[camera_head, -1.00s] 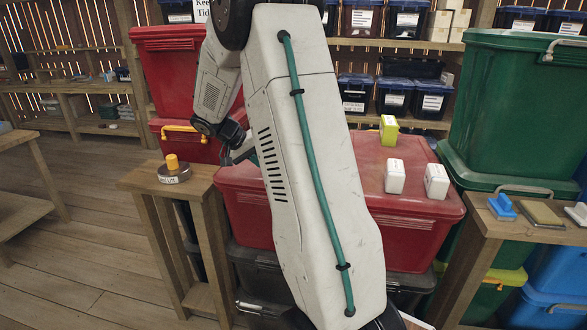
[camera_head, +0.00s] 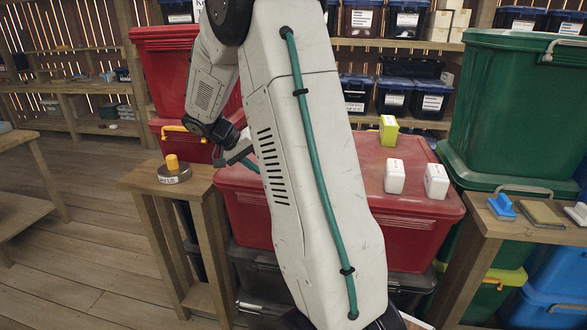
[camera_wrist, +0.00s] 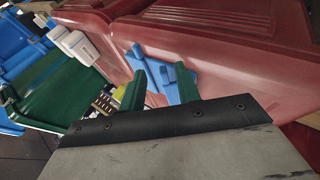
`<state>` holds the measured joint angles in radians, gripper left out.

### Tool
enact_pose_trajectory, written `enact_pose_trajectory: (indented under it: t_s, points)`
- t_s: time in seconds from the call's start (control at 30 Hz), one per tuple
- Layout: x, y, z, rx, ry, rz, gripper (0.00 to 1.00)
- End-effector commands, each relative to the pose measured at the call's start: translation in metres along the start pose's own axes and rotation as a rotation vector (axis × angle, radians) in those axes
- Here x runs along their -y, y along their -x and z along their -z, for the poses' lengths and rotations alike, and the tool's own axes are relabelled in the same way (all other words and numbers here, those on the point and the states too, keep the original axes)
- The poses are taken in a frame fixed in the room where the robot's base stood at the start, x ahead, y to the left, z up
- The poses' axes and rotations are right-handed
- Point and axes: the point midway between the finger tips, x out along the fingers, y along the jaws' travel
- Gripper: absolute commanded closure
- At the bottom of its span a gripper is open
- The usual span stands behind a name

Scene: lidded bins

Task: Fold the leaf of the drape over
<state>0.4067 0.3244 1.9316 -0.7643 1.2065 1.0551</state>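The blue drape (camera_wrist: 179,84) lies on the red bin lid (camera_wrist: 235,70) in the wrist view. It shows as flat blue strips with a folded-looking edge, and part of it is hidden behind my fingers. My gripper (camera_wrist: 160,92) has two green fingers standing apart, with the drape beyond and between them. I cannot tell whether the fingers touch it. In the head view the drape is hidden behind my arm, and my gripper is mostly hidden too.
Two white boxes (camera_head: 395,176) and a yellow-green box (camera_head: 389,130) stand on the red lid (camera_head: 365,160). A wooden stand (camera_head: 195,183) with a yellow-knobbed item (camera_head: 174,170) is at left. Large green bins (camera_head: 510,110) and a side table (camera_head: 520,228) are at right.

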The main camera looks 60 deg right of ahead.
Motion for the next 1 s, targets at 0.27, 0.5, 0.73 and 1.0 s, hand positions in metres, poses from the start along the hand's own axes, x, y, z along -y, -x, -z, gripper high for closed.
enact_pose_trajectory:
  t_s: [0.27, 0.5, 0.73, 1.0]
  points:
    - [0.000, 0.015, -0.016, -0.002, 0.000, 0.001, 0.67]
    - [-0.003, 0.021, -0.017, -0.001, -0.001, 0.001, 0.67]
    - [-0.016, 0.037, -0.011, -0.001, -0.002, 0.001, 0.67]
    - [-0.024, 0.046, -0.007, 0.000, -0.001, 0.000, 0.67]
